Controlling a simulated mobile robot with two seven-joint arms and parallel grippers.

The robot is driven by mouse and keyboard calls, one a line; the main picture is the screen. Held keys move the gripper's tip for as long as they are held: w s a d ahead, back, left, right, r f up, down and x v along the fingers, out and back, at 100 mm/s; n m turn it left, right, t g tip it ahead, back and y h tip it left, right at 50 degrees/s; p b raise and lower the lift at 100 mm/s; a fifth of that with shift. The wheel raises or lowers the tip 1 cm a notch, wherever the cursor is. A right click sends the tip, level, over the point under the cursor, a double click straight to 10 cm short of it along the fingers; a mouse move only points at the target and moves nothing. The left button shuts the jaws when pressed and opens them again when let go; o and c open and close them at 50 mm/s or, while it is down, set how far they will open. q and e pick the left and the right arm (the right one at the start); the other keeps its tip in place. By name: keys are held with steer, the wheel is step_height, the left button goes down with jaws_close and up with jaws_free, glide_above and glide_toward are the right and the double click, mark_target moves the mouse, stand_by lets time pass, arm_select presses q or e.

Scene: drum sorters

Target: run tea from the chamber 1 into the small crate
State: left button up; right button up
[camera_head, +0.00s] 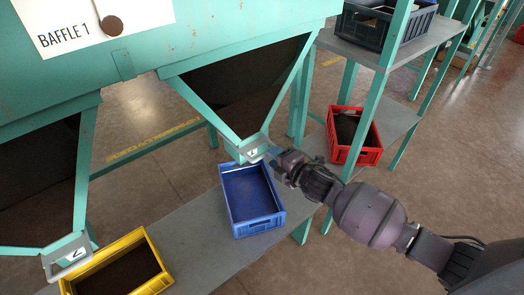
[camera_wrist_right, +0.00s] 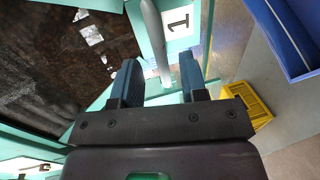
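The chute of chamber 1 (camera_head: 252,152) is a grey outlet with a "1" plate under the teal hopper. The "1" plate (camera_wrist_right: 180,20) also shows in the wrist view, beside a grey handle bar (camera_wrist_right: 152,35). A blue crate (camera_head: 268,226) stands below this chute, its visible inside blue and apparently empty; which crate counts as small I cannot tell for sure. My right gripper (camera_head: 274,156) is at the chute; in the wrist view my right gripper (camera_wrist_right: 160,78) has its fingers apart, with the bar between them and gaps beside it. My left gripper is not in view.
A yellow crate (camera_head: 150,240) with dark contents stands near chute 2 (camera_head: 70,254). A red crate (camera_head: 371,156) with dark contents is on a shelf at right; a dark blue crate (camera_head: 372,30) sits higher. Teal posts stand close to my right arm.

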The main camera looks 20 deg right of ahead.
steer(key=shift+b+x, duration=0.6)
steer(key=shift+x, duration=2.4)
jaws_close()
